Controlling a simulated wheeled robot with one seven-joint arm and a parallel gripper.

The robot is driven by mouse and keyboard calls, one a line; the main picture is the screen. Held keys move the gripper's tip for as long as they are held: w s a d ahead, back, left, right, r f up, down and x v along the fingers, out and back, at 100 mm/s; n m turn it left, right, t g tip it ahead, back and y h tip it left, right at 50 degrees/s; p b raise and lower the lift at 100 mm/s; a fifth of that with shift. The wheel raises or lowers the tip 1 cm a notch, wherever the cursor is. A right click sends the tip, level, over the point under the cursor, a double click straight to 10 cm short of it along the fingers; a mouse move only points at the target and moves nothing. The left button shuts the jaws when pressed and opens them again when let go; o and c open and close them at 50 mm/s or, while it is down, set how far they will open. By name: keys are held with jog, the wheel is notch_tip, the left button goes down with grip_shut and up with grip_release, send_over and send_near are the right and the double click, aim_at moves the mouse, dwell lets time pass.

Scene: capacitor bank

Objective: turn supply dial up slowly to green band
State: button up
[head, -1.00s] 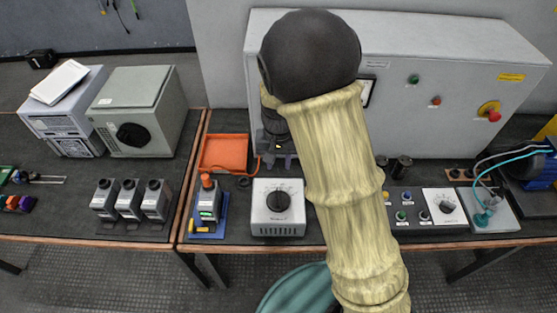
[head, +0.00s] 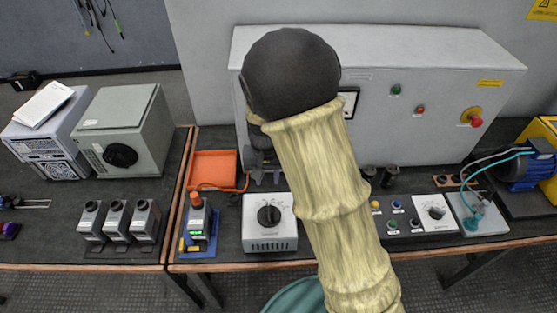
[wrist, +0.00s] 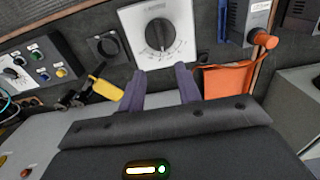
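A white box with a black round dial (head: 268,215) stands near the bench's front edge; its label is too small to read. In the wrist view the dial (wrist: 158,33) lies ahead of my gripper (wrist: 160,84), beyond the fingertips and not touched. The two purple fingers are apart with nothing between them. In the head view my arm hides most of the gripper, which is behind the dial box. A panel meter (head: 350,101) on the grey cabinet is partly hidden by my arm. No green band can be made out.
An orange tray (head: 212,170) and a grey device with an orange-red cap (head: 197,222) stand left of the dial box. A panel with buttons and a white-plated knob (head: 435,213) lies to the right. The grey cabinet (head: 430,105) closes off the back.

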aim_at(269, 207)
jog(key=shift+w+r, duration=0.1)
dwell(0.5)
jog(key=f+p, duration=0.1)
jog(key=f, duration=0.5)
jog(key=w+f+p, duration=0.1)
jog(key=f, duration=0.4)
jog(key=f+p, duration=0.1)
jog(key=f, duration=0.5)
jog(key=shift+w+f+p, duration=0.3)
jog(key=shift+f+p, duration=0.05)
grip_shut()
